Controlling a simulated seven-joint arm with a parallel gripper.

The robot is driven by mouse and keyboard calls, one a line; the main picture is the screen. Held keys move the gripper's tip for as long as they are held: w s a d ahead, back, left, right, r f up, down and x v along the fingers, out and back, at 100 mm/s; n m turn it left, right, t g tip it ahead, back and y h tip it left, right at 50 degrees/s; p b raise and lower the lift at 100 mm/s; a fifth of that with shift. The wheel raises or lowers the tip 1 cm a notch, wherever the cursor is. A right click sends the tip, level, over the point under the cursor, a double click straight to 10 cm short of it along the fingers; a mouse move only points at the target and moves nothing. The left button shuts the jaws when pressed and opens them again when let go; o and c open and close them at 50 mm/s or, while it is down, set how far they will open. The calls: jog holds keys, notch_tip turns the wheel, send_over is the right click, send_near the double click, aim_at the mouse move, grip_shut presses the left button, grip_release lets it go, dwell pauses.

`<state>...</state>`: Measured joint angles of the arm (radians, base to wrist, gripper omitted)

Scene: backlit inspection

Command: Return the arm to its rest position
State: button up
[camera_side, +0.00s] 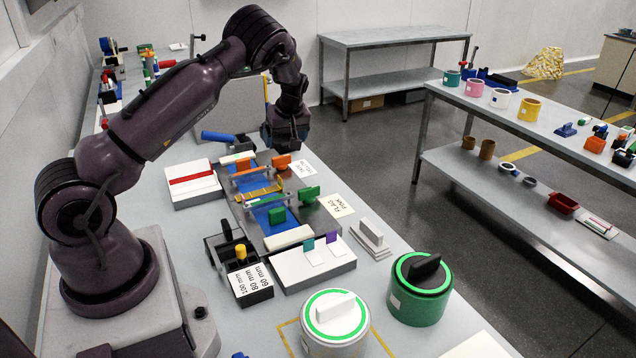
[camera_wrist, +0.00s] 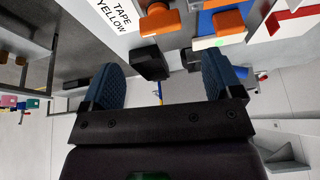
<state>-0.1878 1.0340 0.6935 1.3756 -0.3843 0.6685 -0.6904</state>
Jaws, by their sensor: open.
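My gripper (camera_side: 285,137) hangs from my arm above the far end of the blue-floored fixture (camera_side: 256,216) in the side view. In the wrist view my gripper (camera_wrist: 160,88) shows two blue textured fingers set wide apart with nothing between them. A black block (camera_wrist: 150,62) and an orange knob (camera_wrist: 160,22) lie beyond the fingertips in that view. A white card reading TAPE YELLOW (camera_wrist: 112,15) is at the top left. I cannot tell the exact gap between my gripper and the things below it.
Green-ringed round pots (camera_side: 420,290) and (camera_side: 335,322) stand at the bench front. A black bin with 60 and 80 mm labels (camera_side: 250,285) and a white block with a red stripe (camera_side: 192,182) flank the fixture. A shelf table (camera_side: 560,140) stands right, across open floor.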

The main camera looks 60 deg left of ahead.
jog(key=s, duration=0.1)
jog(key=d+f, duration=0.1)
jog(key=s+m+g, duration=0.1)
jog(key=shift+s+d+f+h, duration=0.2)
jog(key=shift+s+f+h, duration=0.05)
jog(key=shift+s+h, duration=0.15)
jog(key=s+d+r+m+t+h, duration=0.1)
jog(key=s+d+r+m+h, duration=0.2)
jog(key=d+r, duration=0.55)
jog(key=s+d+r+m+t+h, duration=0.1)
jog(key=s+d+r+m, duration=0.35)
jog(key=d, duration=0.75)
jog(key=s+d+r+m+t, duration=0.4)
jog(key=s+d+r+m, duration=0.4)
jog(key=s+d+r, duration=0.3)
jog(key=shift+d+r+m+t, duration=0.25)
jog(key=shift+d+m+t, duration=0.1)
jog(key=shift+d, duration=0.7)
